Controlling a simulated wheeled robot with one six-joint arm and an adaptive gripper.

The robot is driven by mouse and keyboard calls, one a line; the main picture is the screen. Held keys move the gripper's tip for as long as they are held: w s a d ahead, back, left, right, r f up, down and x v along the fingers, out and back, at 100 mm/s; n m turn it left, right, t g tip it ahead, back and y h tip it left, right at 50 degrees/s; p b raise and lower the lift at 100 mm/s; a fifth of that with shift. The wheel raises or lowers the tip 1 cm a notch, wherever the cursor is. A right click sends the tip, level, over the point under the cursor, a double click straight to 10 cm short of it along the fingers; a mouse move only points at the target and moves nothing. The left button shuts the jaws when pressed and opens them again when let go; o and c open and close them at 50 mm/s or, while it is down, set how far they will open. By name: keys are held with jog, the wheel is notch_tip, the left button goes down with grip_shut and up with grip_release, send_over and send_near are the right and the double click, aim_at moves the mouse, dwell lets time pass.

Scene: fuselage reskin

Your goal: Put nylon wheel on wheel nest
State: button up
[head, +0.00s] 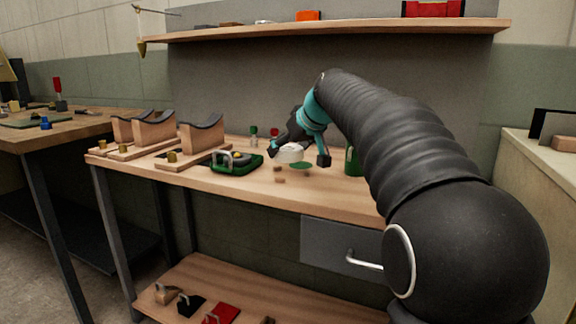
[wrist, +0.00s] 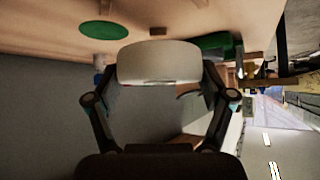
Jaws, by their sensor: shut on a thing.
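My gripper (head: 299,156) is shut on the white nylon wheel (head: 289,153), which it holds just above the workbench. In the wrist view the wheel (wrist: 158,63) sits between the two fingers, its pale side facing the camera. The wrist view shows a green disc (wrist: 103,30) apart from the wheel, and another green shape (wrist: 220,43) partly hidden behind the wheel and finger.
A green tray with metal parts (head: 237,162) stands left of my gripper. Wooden cradles (head: 203,140) stand further left. A shelf (head: 330,29) hangs above.

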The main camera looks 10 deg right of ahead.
aim_at(288, 176)
jog(key=shift+w+f, duration=0.3)
jog(key=shift+w, duration=0.25)
jog(key=shift+f+b, duration=0.5)
jog(key=shift+f, duration=1.5)
jog(key=shift+f, duration=0.1)
jog(key=shift+f, duration=0.1)
jog(key=o, duration=1.2)
jog(key=shift+o, duration=0.2)
jog(key=shift+r, duration=0.25)
jog(key=v, duration=1.2)
jog(key=shift+p, duration=0.4)
